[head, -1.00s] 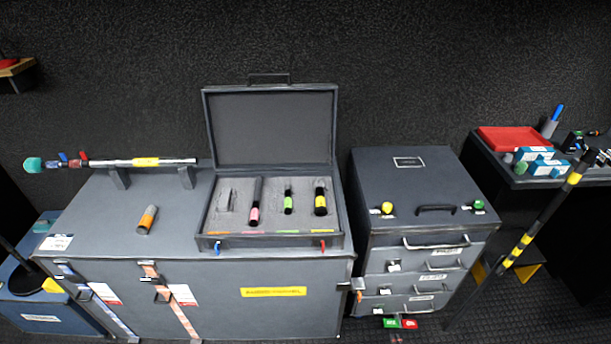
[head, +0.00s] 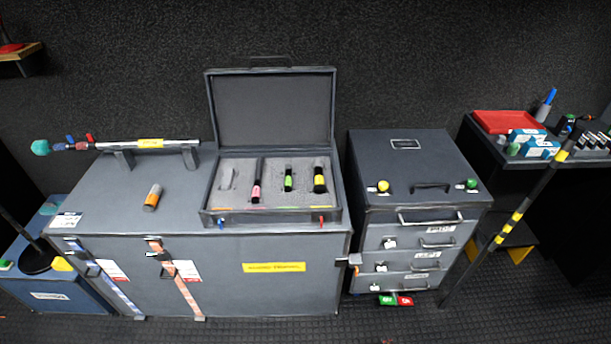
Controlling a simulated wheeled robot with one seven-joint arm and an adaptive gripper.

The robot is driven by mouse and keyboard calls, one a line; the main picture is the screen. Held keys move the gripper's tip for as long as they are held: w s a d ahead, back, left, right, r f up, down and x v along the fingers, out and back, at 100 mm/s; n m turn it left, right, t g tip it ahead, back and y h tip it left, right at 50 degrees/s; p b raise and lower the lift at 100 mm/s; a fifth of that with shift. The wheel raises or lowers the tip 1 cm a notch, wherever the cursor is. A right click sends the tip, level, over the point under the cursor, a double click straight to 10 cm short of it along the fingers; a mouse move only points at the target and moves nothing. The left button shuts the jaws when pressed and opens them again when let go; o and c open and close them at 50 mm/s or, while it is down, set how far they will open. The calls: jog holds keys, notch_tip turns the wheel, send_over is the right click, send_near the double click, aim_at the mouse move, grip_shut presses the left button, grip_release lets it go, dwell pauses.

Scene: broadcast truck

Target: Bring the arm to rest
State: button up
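Neither my arm nor my gripper shows in the head view, so its opening and what it may hold are hidden. An open case (head: 270,222) with a foam insert stands on the large grey trunk (head: 190,285). In its foam stand a pink-banded cylinder (head: 256,188), a green-banded cylinder (head: 288,181) and a yellow-banded cylinder (head: 319,178). The foam slot (head: 228,180) at the left is empty. An orange-banded cylinder (head: 153,197) lies on the trunk top, left of the case.
A boom pole (head: 130,144) rests on two supports at the trunk's back. A drawer cabinet (head: 415,180) stands to the right. A striped pole (head: 510,230) leans by the side table (head: 500,160) with a red tray (head: 497,121).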

jog(key=s+f+n+g, duration=0.2)
jog(key=s+f+g, duration=0.4)
jog(key=s+f, duration=0.2)
jog(key=d+r+n+g, duration=0.4)
jog(key=d+r+g, duration=0.3)
jog(key=r, duration=0.4)
jog(key=w+r+n+g+b, duration=0.1)
jog(key=w+r+n, duration=0.1)
jog(key=r, duration=1.4)
jog(key=w+r+n+g, duration=0.1)
jog(key=w+r+g, duration=0.1)
jog(key=r, duration=1.4)
jog(key=s+a+r+n+t, duration=0.2)
jog(key=a+r, duration=0.6)
jog(key=r, duration=0.9)
jog(key=s+a+r+n+t+b, duration=0.1)
jog(key=s+a+r, duration=0.6)
jog(key=r, duration=1)
jog(key=s+a+r+n+t+b, duration=0.1)
jog(key=s+a+r+t, duration=0.3)
jog(key=a+r, duration=0.5)
notch_tip(320, 180, up, 9)
jog(key=shift+s+a+f+n+t, duration=0.15)
jog(key=shift+a+n+t, duration=0.3)
jog(key=shift+n, duration=0.45)
